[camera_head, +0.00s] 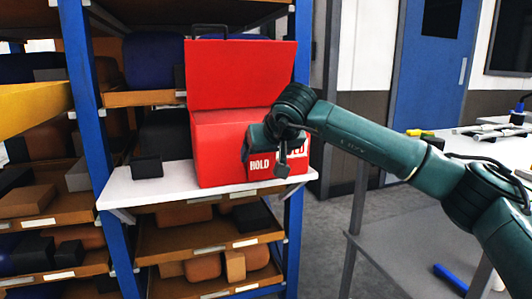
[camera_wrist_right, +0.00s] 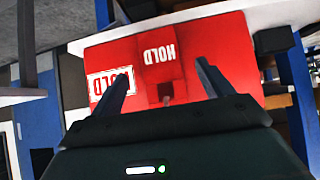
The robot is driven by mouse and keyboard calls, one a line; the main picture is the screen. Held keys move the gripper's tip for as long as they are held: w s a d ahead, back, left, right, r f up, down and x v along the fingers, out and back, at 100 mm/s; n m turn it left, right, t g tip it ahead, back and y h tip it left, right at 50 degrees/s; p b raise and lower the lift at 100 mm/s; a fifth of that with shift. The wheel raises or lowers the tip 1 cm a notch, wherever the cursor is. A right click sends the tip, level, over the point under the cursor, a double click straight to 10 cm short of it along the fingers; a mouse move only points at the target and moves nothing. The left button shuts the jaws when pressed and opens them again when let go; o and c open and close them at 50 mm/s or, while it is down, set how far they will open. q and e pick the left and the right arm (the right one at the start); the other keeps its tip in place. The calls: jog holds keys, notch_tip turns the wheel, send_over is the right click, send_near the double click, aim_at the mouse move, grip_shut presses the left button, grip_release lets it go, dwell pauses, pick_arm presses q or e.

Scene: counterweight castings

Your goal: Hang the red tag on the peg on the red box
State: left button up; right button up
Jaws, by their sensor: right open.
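The red box (camera_head: 220,140) stands on a white shelf board with its lid (camera_head: 240,72) raised. Its front bears a white-framed HOLD label, seen upside down in the right wrist view (camera_wrist_right: 108,88). The red tag (camera_wrist_right: 163,70) with white HOLD lettering is against or just in front of the box's front; it also shows in the head view (camera_head: 259,165). A small peg-like end (camera_wrist_right: 167,98) shows at the tag's upper edge; whether the tag hangs on it is unclear. My right gripper (camera_head: 266,157) is open, its fingers apart on either side of the tag. My left gripper is out of view.
The white shelf board (camera_head: 130,190) also holds a small black block (camera_head: 147,167) left of the box. Blue uprights (camera_head: 90,100) frame the rack, and loaded shelves lie below. A grey table (camera_head: 430,215) with tools stands at the right.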

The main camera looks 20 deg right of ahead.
pick_arm(q)
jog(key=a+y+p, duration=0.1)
jog(key=p, duration=0.1)
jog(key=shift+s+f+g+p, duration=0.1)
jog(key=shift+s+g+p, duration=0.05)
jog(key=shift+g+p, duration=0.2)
pick_arm(e)
jog(key=v, duration=1.3)
